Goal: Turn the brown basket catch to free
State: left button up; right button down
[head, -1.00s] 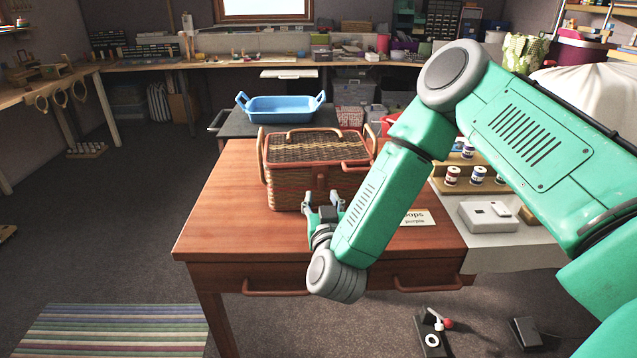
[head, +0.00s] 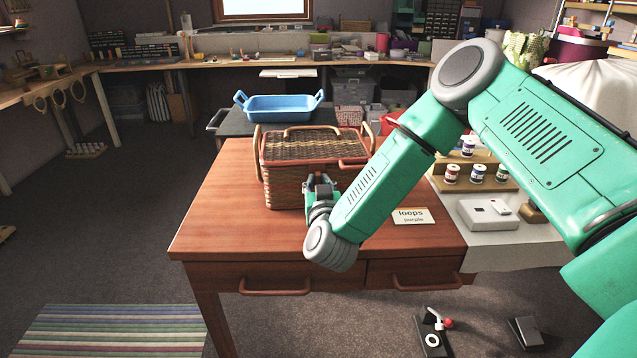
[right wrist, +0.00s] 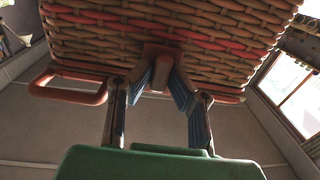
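The brown wicker basket (head: 292,184) stands on the wooden table with its lid down and handles at the top. In the right wrist view its woven front wall (right wrist: 190,35) fills the top. My right gripper (head: 319,182) is at the basket's front, just below the lid rim. In the right wrist view, its blue-padded fingers (right wrist: 163,82) close in from both sides on the small reddish-brown catch (right wrist: 158,77), appearing to touch it. In the head view the gripper hides the catch. My left gripper is not in view.
A wooden table (head: 235,215) has free room left of the basket. A card reading "loops purple" (head: 413,216) lies at right. A blue tray (head: 280,108) stands behind. Thread spools (head: 476,172) and a white box (head: 488,213) are farther right.

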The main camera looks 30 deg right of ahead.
jog(key=shift+d, duration=0.1)
jog(key=n+p, duration=0.3)
jog(key=p, duration=0.1)
jog(key=shift+r+n, duration=0.15)
jog(key=shift+n, duration=0.25)
jog(key=n+p, duration=0.2)
jog(key=n, duration=0.1)
jog(key=n+p, duration=0.1)
jog(key=shift+a+n, duration=0.25)
jog(key=shift+n, duration=0.05)
jog(key=shift+f+n+p, duration=0.2)
jog(key=shift+n+p, duration=0.1)
jog(key=shift+n, duration=0.6)
jog(key=n, duration=0.2)
jog(key=shift+f+n, duration=0.15)
jog(key=shift+n, duration=0.25)
jog(key=n, duration=0.4)
jog(key=shift+f+n, duration=0.15)
jog(key=shift+n, duration=0.25)
jog(key=c, duration=1.5)
grip_release()
jog(key=shift+c, duration=0.2)
